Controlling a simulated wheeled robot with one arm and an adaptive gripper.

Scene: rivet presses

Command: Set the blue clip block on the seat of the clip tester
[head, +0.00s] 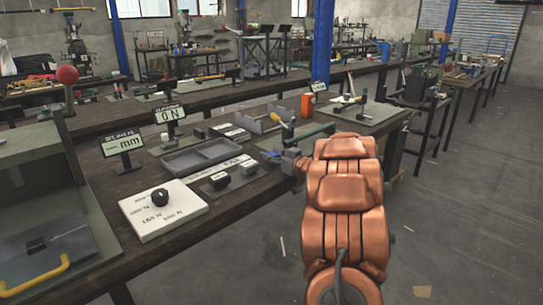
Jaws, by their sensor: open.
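My copper-coloured arm reaches in from the lower right, and my gripper (272,156) is small and grey at its far end. It is open, over the bench close to the right of the grey tray. I cannot tell for certain which fixture is the clip tester. A display reading 0 N (170,114) stands behind the tray. A fixture with a green lever (308,134) lies just beyond my gripper, partly hidden by my arm.
A grey two-compartment tray (202,156) is on the bench. Small blocks (219,180) sit on labelled plates beside it. A white plate with a black knob (163,207) is nearer. A green press (35,200) fills the left. An orange container (307,106) stands farther back. The floor at right is open.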

